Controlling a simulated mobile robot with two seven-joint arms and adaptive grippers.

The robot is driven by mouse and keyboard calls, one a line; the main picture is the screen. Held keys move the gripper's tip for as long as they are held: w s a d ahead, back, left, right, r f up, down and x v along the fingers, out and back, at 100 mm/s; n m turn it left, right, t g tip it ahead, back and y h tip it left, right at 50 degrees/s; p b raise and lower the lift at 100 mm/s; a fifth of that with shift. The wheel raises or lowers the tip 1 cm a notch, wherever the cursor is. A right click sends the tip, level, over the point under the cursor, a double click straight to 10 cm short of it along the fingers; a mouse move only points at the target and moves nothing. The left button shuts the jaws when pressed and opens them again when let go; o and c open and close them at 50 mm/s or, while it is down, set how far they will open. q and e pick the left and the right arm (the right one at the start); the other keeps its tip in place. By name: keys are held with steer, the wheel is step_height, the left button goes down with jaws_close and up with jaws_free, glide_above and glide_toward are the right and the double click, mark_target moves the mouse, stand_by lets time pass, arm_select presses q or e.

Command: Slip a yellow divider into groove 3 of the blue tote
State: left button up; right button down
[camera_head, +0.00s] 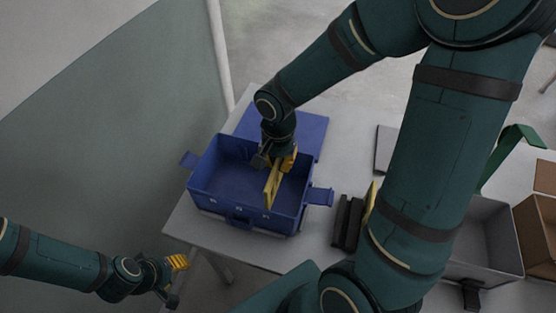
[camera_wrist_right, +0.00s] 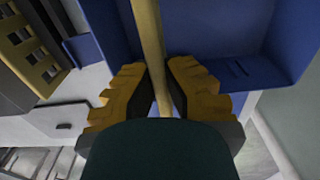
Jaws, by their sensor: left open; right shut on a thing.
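The blue tote (camera_head: 232,207) stands open on the table in the head view, and its walls also show in the wrist view (camera_wrist_right: 275,75). My right gripper (camera_head: 284,165) points down over the tote. In the wrist view its yellow-padded fingers (camera_wrist_right: 157,95) are shut on a yellow divider (camera_wrist_right: 147,35). The divider (camera_head: 271,188) is on edge inside the tote's outline, near the middle. Whether its lower edge sits in a groove, and in which one, I cannot tell. My left gripper (camera_head: 174,277) is open and empty, off the table at the lower left.
A dark rack (camera_head: 347,222) with yellow pieces stands right of the tote. A grey bin (camera_head: 490,240), cardboard boxes (camera_head: 538,235) and a green handle-like piece (camera_head: 505,150) are further right. A blue lid-like panel (camera_head: 310,130) lies behind the tote.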

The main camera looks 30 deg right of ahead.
mark_target(278, 177)
steer(key=shift+f+b, duration=2.05)
steer(key=shift+f, duration=0.05)
